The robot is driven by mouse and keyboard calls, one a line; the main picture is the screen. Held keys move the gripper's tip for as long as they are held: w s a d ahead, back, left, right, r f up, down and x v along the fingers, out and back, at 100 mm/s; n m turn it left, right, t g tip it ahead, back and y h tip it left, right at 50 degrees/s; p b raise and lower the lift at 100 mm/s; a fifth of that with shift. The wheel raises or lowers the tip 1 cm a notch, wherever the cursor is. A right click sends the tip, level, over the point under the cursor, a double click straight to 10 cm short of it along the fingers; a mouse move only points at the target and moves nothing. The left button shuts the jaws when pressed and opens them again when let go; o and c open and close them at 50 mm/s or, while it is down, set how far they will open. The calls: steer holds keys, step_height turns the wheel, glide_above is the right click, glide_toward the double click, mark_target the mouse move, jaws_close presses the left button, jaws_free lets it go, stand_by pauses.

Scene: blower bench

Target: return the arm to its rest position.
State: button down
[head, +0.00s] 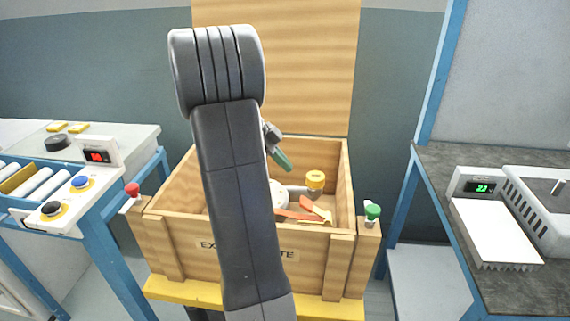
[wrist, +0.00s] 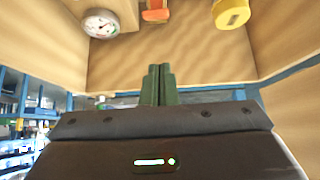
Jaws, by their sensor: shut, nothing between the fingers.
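My arm rises in front of the wooden crate (head: 318,252) in the head view and hides part of its left and middle. My gripper (head: 284,164) shows to the right of the arm, over the crate, with its green fingers pointing down to the right. In the wrist view my gripper (wrist: 159,70) has its two green fingers together, with nothing between them. The crate's inner wall (wrist: 200,62) fills much of the wrist view.
The crate holds a yellow-capped part (head: 314,180), orange pieces (head: 295,214) and a round white gauge (wrist: 101,23). Its lid (head: 300,70) stands open behind. A conveyor bench (head: 130,138) is at left, a grey-topped bench (head: 440,165) at right. A red button (head: 132,190) and green button (head: 372,211) flank the crate.

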stand_by(0.3)
steer(key=y+p, duration=0.2)
steer(key=p, duration=0.2)
glide_above(309, 203)
steer(key=a, duration=0.2)
steer(key=f, duration=0.7)
steer(key=shift+w+d, duration=0.15)
steer(key=shift+d, duration=0.1)
steer(key=y+p, duration=0.1)
steer(key=d+y+p, duration=0.1)
steer(key=p, duration=0.1)
steer(key=shift+s+d+f, duration=0.1)
steer(key=shift+s+d, duration=0.1)
steer(key=shift+d, duration=0.1)
steer(key=p, duration=0.1)
steer(key=d+t+y+p, duration=0.1)
steer(key=p, duration=0.1)
steer(key=shift+s+d+r+y, duration=0.1)
steer(key=shift+d+r+y, duration=0.1)
steer(key=shift+d+y, duration=0.1)
steer(key=shift+d+r+p, duration=0.15)
steer(key=shift+p, duration=0.2)
step_height(309, 203, up, 7)
steer(key=a, duration=0.1)
steer(key=shift+r, duration=0.15)
steer(key=shift+a, duration=0.1)
